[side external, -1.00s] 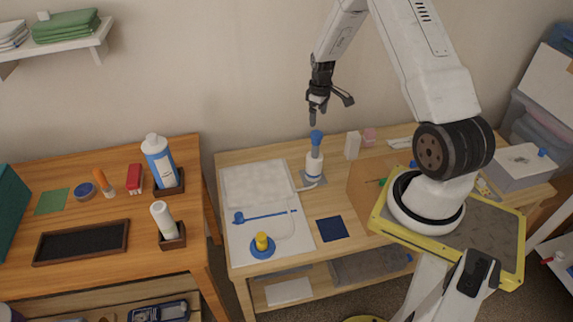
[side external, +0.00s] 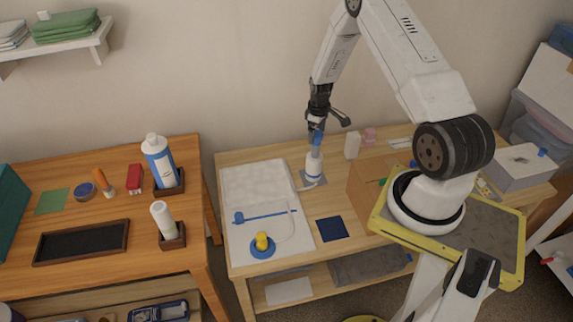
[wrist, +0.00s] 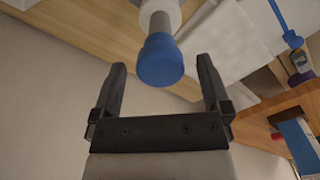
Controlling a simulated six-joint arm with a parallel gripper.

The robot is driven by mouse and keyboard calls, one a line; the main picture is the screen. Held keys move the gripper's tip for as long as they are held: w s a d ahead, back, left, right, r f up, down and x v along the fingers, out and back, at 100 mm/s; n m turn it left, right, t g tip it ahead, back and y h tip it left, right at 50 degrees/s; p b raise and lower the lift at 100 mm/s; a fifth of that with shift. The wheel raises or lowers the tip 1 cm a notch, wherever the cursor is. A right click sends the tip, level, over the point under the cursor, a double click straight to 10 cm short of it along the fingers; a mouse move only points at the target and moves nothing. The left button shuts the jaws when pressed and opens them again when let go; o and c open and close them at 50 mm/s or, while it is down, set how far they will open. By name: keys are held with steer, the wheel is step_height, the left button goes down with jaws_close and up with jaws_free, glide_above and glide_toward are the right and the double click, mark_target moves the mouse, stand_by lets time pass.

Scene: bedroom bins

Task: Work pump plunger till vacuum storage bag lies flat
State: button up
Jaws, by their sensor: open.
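A thin hose runs from the pump's base.
A blue disc with a yellow knob (side external: 262,243) sits at the bag's front. A dark blue square (side external: 332,228) lies right of it. The wall is close behind.

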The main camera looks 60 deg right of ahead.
mark_target(316, 142)
steer(key=c, duration=1.3)
steer(key=shift+f, duration=2.4)
steer(key=o, duration=1.3)
steer(key=shift+r, duration=0.2)
steer(key=shift+r, duration=3.75)
